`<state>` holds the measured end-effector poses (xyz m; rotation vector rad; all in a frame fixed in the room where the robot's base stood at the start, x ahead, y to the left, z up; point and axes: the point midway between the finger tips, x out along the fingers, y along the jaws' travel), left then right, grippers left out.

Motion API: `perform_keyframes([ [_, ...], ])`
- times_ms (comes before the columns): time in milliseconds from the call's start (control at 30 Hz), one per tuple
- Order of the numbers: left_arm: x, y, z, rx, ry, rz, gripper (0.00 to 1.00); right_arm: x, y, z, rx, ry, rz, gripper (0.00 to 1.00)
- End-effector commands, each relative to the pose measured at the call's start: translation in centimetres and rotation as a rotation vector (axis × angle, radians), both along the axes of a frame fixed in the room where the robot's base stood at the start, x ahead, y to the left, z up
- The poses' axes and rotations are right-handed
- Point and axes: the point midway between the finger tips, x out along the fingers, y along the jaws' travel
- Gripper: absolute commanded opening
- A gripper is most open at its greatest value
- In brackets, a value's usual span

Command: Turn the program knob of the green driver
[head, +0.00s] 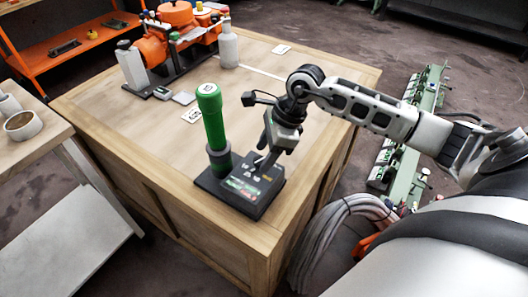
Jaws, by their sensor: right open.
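The green driver (211,118) stands upright on a dark base block (243,197) near the front corner of the wooden table. It is a tall green cylinder with a dark grey collar at its foot. The base's face carries small white markings and green and red labels; I cannot make out which part is the program knob. My right gripper (264,164) is open, pointing down over the right rear part of the base, to the right of the green cylinder. I cannot tell whether its fingertips touch the base. My left gripper is not in view.
The wooden table top (320,130) is mostly clear. An orange machine (172,40) and a grey bottle (228,45) stand at its back. Small white cards lie on it.

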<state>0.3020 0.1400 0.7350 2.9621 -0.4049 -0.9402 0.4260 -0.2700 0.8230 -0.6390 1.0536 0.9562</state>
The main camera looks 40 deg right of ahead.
Motion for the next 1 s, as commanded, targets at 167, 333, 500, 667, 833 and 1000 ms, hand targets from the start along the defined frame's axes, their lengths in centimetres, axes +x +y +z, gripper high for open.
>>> perform_keyframes([
  [167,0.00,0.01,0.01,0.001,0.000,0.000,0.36,0.15,0.37,-0.91,0.001,0.000,0.000,0.52],
  [333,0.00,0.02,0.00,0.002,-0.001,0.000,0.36,0.16,0.38,-1.00,0.000,0.000,0.000,0.52],
  [500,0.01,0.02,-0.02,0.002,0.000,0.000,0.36,0.15,0.37,-0.98,0.000,0.000,0.000,0.30],
  [667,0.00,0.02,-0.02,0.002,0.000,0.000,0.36,0.14,0.36,-0.96,0.000,0.000,0.000,0.08],
  [833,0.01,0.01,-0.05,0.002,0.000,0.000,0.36,0.12,0.36,-0.95,-0.001,0.000,-0.010,0.08],
  [1000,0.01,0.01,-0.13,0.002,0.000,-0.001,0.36,0.04,0.34,-1.00,-0.003,0.001,-0.064,0.08],
])
